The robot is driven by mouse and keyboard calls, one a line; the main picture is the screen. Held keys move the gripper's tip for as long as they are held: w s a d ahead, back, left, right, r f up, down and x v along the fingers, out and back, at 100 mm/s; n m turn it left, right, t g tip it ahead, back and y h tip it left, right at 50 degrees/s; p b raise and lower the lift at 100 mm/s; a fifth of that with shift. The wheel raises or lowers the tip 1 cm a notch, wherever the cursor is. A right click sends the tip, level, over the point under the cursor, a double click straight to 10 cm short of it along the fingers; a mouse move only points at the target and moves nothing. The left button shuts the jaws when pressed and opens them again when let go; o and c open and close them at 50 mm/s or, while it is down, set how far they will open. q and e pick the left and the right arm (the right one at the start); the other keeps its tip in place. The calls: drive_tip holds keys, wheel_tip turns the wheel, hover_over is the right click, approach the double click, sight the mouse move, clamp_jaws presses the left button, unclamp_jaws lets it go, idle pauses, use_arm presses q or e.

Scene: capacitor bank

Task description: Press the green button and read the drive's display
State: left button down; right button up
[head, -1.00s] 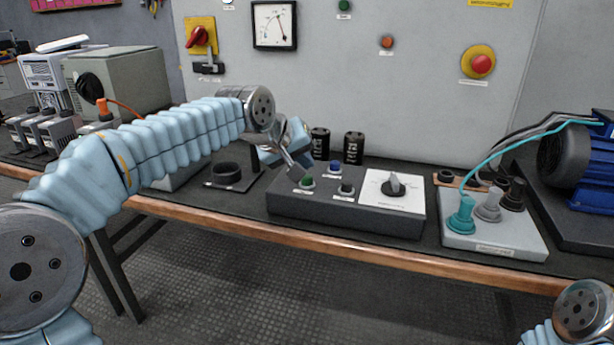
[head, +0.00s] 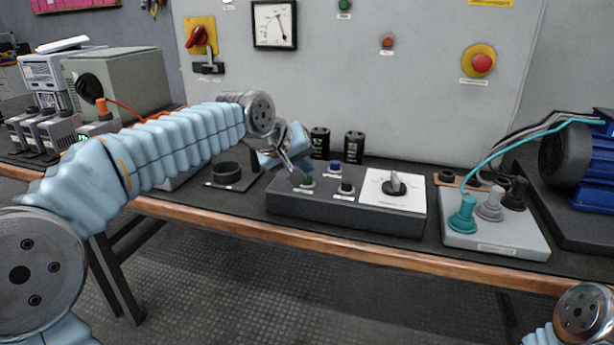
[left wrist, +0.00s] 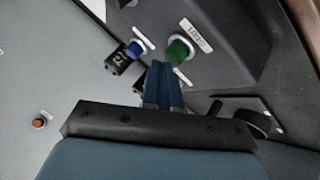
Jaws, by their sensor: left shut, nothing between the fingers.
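The green button (head: 307,182) sits on the dark sloped control box (head: 345,211), left of the blue button (head: 335,168) and the black button (head: 346,188). My left gripper (head: 304,169) is shut and empty, with its tips just above and behind the green button. In the left wrist view the closed fingertips (left wrist: 163,72) point close to the green button (left wrist: 178,50), with a small gap seen. The drive (head: 98,127) stands at the far left, partly behind my left arm. A small green glow shows on it, too small to read.
A black rotary knob (head: 394,185) is on the box's white plate. Two black capacitors (head: 354,147) stand behind the box. A terminal block (head: 494,234) with cables is to the right.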

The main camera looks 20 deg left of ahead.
use_arm(q)
drive_tip(key=shift+f+b, duration=0.55)
drive_tip(key=shift+f, duration=0.2)
idle(0.4)
idle(0.4)
drive_tip(key=shift+r+p, duration=1.15)
drive_tip(key=shift+r, duration=0.2)
wheel_tip(320, 180, up, 5)
drive_tip(key=p, duration=0.4)
drive_tip(key=shift+r+p, duration=0.1)
drive_tip(key=shift+p, duration=0.2)
